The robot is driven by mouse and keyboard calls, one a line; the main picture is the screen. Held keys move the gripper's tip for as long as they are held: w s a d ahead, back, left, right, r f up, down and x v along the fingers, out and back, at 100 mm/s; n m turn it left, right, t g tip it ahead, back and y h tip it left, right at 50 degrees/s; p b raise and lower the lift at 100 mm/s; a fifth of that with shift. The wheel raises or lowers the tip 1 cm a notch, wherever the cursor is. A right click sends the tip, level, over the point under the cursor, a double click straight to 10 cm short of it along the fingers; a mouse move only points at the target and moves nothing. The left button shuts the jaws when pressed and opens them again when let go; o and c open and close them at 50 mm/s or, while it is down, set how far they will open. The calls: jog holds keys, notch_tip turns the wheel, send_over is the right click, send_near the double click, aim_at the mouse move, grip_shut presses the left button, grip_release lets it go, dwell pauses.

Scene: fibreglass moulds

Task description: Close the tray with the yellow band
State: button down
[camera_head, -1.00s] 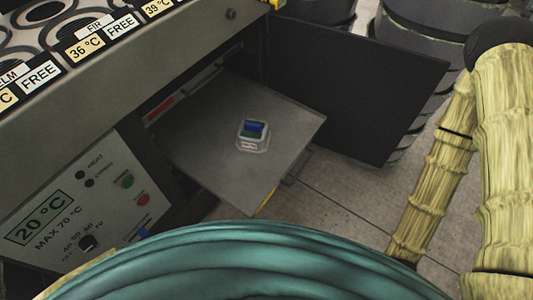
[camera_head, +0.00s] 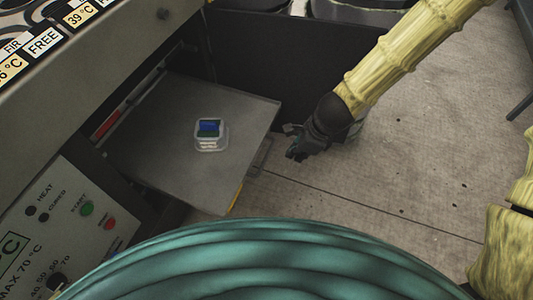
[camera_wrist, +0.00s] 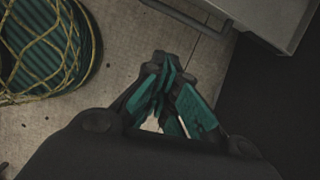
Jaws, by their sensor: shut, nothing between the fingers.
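The grey tray with the yellow band (camera_head: 165,155) is pulled out of the machine in the head view. Its yellow band (camera_head: 236,197) shows at the front edge, near the lower corner. A tray edge with a bar handle (camera_wrist: 262,30) shows at the top right there.
The dark open door (camera_head: 300,65) stands behind the tray and my gripper. The machine's control panel (camera_head: 75,220) is at the left. A teal ribbed round thing (camera_head: 250,260) fills the bottom front.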

aim_at(266, 158)
jog(key=shift+m+y, duration=0.3)
jog(key=shift+m, duration=0.4)
jog(key=shift+w+a+f+b, duration=0.3)
jog(key=shift+w+a+f, duration=0.35)
jog(key=shift+a+f, duration=0.65)
jog(key=shift+w+a+f+b, duration=0.35)
jog(key=shift+w+a+f, duration=0.45)
jog(key=shift+a, duration=0.8)
jog(key=shift+w+a+f+b, duration=0.3)
jog(key=shift+w+a+f, duration=0.2)
jog(key=shift+a+f, duration=0.9)
jog(key=shift+a+r, duration=0.1)
jog(key=shift+a, duration=0.1)
